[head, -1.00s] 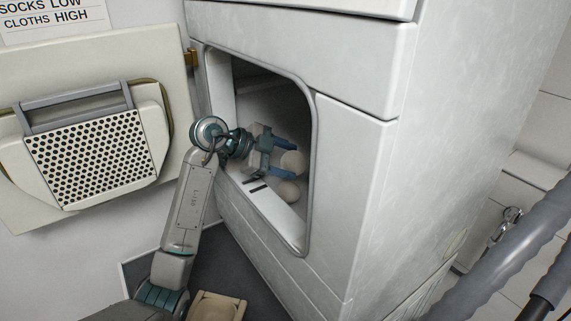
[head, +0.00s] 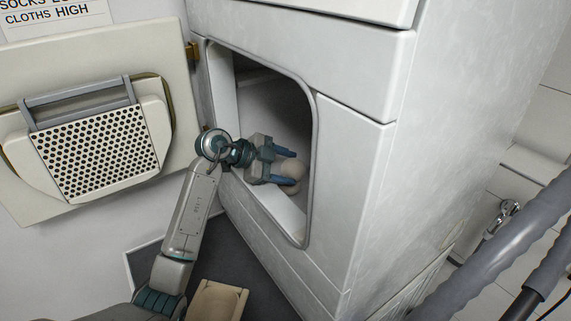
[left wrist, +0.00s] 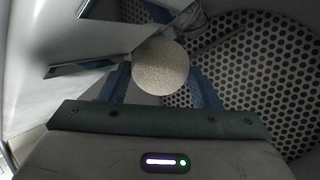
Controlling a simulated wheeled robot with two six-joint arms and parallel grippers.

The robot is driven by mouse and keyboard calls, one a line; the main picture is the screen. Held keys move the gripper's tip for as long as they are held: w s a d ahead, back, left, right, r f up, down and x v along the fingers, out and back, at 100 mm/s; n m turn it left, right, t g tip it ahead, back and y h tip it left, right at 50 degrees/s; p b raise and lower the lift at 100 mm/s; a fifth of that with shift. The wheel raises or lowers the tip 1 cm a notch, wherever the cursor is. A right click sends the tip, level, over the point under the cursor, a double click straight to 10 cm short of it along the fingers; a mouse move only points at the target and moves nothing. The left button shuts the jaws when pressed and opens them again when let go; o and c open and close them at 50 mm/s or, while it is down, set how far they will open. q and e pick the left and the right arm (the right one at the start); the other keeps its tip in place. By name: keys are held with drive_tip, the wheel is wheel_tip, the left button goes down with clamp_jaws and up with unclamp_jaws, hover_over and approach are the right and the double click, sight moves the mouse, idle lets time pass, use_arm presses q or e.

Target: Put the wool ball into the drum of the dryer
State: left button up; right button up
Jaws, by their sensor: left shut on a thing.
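The pale wool ball (head: 294,168) is between the fingers of my left gripper (head: 287,167), inside the dryer's open doorway. In the left wrist view the ball (left wrist: 160,67) sits between the two blue fingers, with the perforated drum wall (left wrist: 285,65) behind it. The gripper is shut on it. The dryer (head: 360,170) has its door (head: 160,70) swung open to the left. My right gripper is not in view.
A grey-handled lint screen (head: 92,150) is on the open door's inside. A shallow beige tray (head: 216,300) lies on the dark floor below. A chrome tap (head: 506,212) is at the right.

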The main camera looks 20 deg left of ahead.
use_arm(q)
drive_tip(key=shift+f, duration=0.1)
drive_tip(key=o, duration=0.9)
drive_tip(key=shift+c, duration=0.2)
drive_tip(key=shift+o, duration=0.5)
drive_tip(key=shift+f, duration=0.2)
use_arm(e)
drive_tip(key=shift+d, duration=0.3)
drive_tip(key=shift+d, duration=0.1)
use_arm(q)
drive_tip(key=shift+r, duration=0.45)
drive_tip(key=b+v, duration=0.4)
drive_tip(key=v, duration=0.6)
drive_tip(key=shift+a+r, duration=0.15)
drive_tip(key=shift+v, duration=1)
drive_tip(key=shift+s+r, duration=0.1)
drive_tip(key=shift+r, duration=0.05)
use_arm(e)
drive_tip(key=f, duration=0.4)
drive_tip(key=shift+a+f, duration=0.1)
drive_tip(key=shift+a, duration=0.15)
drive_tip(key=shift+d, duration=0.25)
